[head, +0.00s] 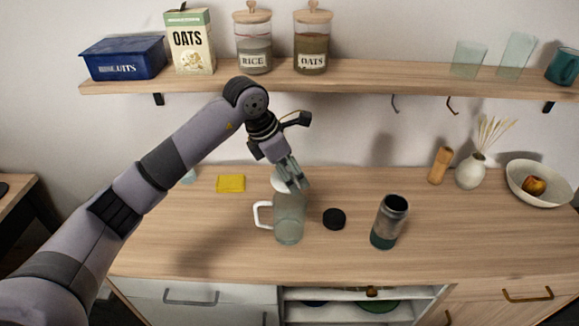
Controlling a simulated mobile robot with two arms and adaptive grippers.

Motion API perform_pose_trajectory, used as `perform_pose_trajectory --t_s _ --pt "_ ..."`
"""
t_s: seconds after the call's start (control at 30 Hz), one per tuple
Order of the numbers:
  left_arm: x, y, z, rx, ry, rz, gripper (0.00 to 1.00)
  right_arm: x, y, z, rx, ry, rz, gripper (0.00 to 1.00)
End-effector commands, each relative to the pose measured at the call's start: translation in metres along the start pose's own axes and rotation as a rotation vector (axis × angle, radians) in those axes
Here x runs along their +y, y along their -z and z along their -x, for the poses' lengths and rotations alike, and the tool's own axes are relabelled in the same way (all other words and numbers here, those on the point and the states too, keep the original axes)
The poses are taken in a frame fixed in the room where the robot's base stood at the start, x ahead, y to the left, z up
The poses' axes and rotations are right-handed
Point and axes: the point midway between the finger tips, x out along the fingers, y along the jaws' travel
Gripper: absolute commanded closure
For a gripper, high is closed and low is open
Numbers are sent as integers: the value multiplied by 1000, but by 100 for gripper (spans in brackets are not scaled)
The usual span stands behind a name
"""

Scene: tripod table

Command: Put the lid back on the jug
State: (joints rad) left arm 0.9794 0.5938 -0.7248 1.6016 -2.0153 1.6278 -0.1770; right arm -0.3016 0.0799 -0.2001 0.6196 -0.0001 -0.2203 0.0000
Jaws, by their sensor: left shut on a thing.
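The clear jug (289,226) with a white handle on its left stands upright on the wooden counter. My left gripper (294,184) points down over the jug's mouth and is shut on the white lid (279,182). The fingers hide part of the lid and of the jug's rim. I cannot tell whether the lid touches the rim or is just above it. My right gripper is not in view.
A black round cap (334,219) and a dark bottle (389,222) stand right of the jug. A yellow sponge (231,184) lies at the back left. A shelf (380,80) with jars and glasses runs above. The front left counter is clear.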

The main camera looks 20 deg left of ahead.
Motion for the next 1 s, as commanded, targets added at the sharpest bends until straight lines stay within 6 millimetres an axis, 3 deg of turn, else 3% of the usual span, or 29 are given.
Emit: perform_pose_trajectory --t_s 0.5,1.0 --pt "0 19 -47 0 0 0 50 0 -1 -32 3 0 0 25" --pt "0 21 -51 0 0 0 50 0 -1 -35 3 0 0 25"
